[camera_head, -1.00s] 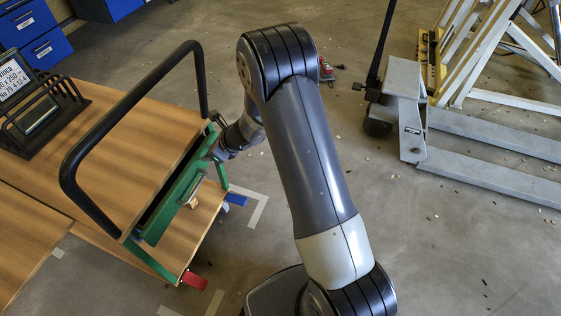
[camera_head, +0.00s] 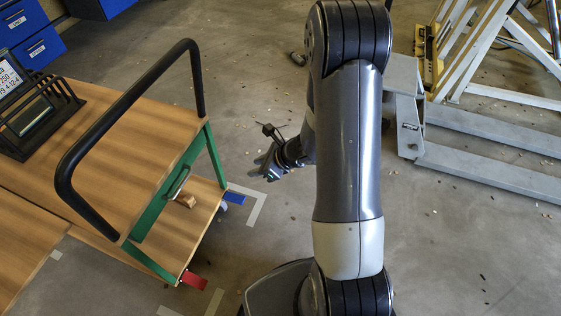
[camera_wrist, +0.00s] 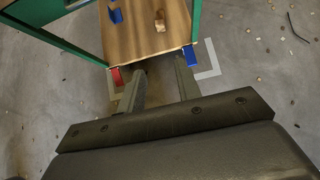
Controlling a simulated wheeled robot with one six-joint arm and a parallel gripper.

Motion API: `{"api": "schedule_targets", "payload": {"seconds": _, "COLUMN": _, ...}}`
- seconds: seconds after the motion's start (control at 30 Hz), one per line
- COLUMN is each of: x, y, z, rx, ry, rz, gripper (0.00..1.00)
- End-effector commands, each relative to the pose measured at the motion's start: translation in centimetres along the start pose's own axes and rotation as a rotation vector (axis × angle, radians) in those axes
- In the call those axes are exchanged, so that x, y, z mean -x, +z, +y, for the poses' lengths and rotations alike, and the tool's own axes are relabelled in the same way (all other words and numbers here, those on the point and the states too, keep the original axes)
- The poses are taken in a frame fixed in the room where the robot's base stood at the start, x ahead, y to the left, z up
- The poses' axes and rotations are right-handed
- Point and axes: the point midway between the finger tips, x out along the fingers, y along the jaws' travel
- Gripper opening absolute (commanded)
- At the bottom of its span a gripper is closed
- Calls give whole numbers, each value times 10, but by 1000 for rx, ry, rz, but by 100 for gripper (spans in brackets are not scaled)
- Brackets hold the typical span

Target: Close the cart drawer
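The cart (camera_head: 128,160) has a wooden top, a green frame and a black push handle (camera_head: 103,112). The drawer's green front (camera_head: 152,212) is under the tabletop on the side facing me, with a grey pull handle (camera_head: 178,183). The front looks flush with the cart's frame, with no gap visible. My gripper (camera_head: 264,164) is to the right of the cart, clear of the drawer. In the wrist view its two fingers (camera_wrist: 160,84) are apart with nothing between them, pointing toward the cart's lower shelf (camera_wrist: 138,42).
A small brown block (camera_head: 186,201) lies on the lower shelf. Red (camera_head: 194,280) and blue (camera_head: 235,198) parts are at the cart's lower corners. A grey pallet jack (camera_head: 470,165) stands at the right. The floor between it and the cart is mostly clear.

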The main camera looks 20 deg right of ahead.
Motion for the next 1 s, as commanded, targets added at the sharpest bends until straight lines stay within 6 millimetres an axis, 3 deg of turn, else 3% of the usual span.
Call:
{"api": "schedule_targets", "payload": {"seconds": 0.1, "x": 18, "y": -18, "z": -1, "rx": -5, "ry": -4, "rz": 0, "gripper": 33}}
{"api": "schedule_targets", "payload": {"seconds": 0.3, "x": 56, "y": -15, "z": -1, "rx": -1, "ry": -4, "rz": -2, "gripper": 33}}
{"api": "schedule_targets", "payload": {"seconds": 0.43, "x": 70, "y": -15, "z": -1, "rx": 0, "ry": -2, "rz": -1, "gripper": 33}}
{"api": "schedule_targets", "payload": {"seconds": 0.6, "x": 79, "y": -16, "z": 0, "rx": -1, "ry": 0, "rz": -1, "gripper": 33}}
{"api": "schedule_targets", "payload": {"seconds": 1.0, "x": 80, "y": -16, "z": 0, "rx": 0, "ry": 1, "rz": -1, "gripper": 33}}
